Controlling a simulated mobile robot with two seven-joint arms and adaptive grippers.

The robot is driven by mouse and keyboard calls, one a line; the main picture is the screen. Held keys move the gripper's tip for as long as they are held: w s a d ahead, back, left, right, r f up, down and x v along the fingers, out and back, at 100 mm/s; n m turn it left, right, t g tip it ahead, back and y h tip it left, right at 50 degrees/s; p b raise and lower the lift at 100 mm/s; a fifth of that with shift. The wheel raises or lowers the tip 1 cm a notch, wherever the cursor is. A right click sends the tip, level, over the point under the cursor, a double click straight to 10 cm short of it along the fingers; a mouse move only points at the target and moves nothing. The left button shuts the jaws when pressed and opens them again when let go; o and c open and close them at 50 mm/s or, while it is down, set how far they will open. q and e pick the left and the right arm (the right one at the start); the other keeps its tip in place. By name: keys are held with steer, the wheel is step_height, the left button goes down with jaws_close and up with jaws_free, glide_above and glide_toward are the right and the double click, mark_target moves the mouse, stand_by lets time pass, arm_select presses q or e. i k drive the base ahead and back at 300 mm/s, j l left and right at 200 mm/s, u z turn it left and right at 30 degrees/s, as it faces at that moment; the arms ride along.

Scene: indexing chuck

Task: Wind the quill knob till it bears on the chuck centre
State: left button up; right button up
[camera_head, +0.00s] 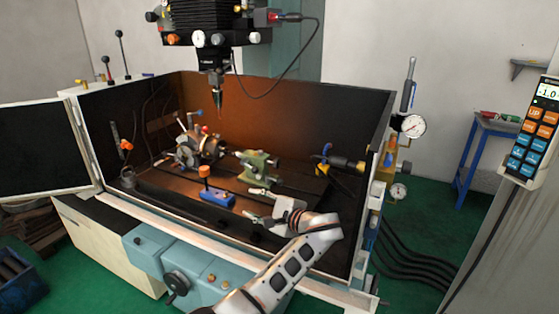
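The indexing chuck (208,146) stands on the machine bed, left of centre inside the enclosure. A green tailstock (259,165) stands to its right, with a pale quill end pointing toward the chuck. A gap shows between the quill end and the chuck. The quill knob is too small to tell apart at this size. My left gripper (249,203) is in front of and below the tailstock, its two fingers apart and pointing left. Nothing shows between them, and it appears clear of the tailstock. My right gripper is not in view.
A blue block with an orange knob (217,197) lies just left of my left gripper. The spindle (217,80) hangs above the chuck. The enclosure's front wall (178,228) runs under my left arm. A blue-and-yellow fitting (325,160) stands right of the tailstock.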

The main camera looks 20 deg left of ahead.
mark_target(276, 163)
steer(key=i+l, duration=0.1)
steer(key=i, duration=0.3)
steer(key=i+l, duration=0.1)
steer(key=i, duration=0.35)
